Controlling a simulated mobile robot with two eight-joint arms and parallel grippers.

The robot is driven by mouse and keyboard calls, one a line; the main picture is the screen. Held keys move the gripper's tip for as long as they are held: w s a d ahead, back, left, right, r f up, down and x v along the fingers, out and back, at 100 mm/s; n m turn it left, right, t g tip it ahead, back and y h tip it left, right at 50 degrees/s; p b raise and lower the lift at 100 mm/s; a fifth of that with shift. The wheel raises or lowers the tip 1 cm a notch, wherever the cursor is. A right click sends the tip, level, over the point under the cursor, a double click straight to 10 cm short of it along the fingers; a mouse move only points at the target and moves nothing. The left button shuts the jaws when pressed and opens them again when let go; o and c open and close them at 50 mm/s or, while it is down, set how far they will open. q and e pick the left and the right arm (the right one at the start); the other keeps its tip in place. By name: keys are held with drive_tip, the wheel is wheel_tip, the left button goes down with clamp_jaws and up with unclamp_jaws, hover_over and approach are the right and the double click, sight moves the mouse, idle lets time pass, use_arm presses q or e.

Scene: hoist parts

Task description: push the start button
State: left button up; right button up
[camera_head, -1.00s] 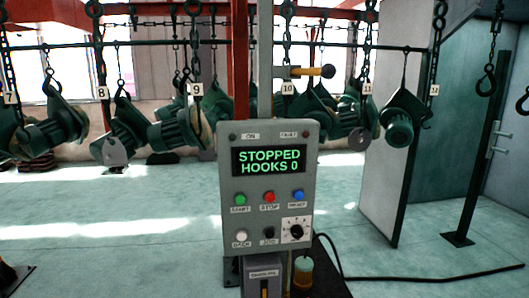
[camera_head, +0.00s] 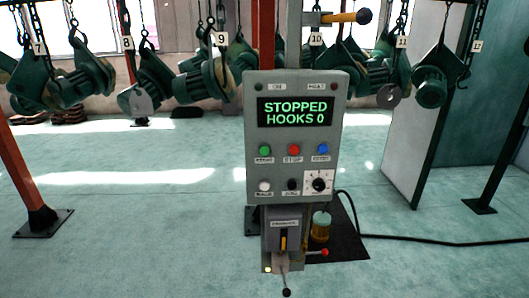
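A grey control panel (camera_head: 292,185) stands upright near the middle of the head view. Its dark screen (camera_head: 295,112) reads "STOPPED HOOKS 0" in green. The green button (camera_head: 264,151), whose small label seems to read START, is at the left of the upper button row. A red button (camera_head: 294,150) labelled STOP is beside it, and a blue button (camera_head: 322,149) is at the right. Below are a white button (camera_head: 264,186), a black one (camera_head: 292,185) and a rotary knob (camera_head: 319,185). Neither of my grippers is in view.
Below the panel are a grey box (camera_head: 284,240) with a yellow lever, an amber jar (camera_head: 321,227) and a red-tipped lever (camera_head: 323,252). Green hoist parts (camera_head: 150,90) hang from numbered hooks behind. A black cable (camera_head: 430,240) runs right. The floor at left is mostly open.

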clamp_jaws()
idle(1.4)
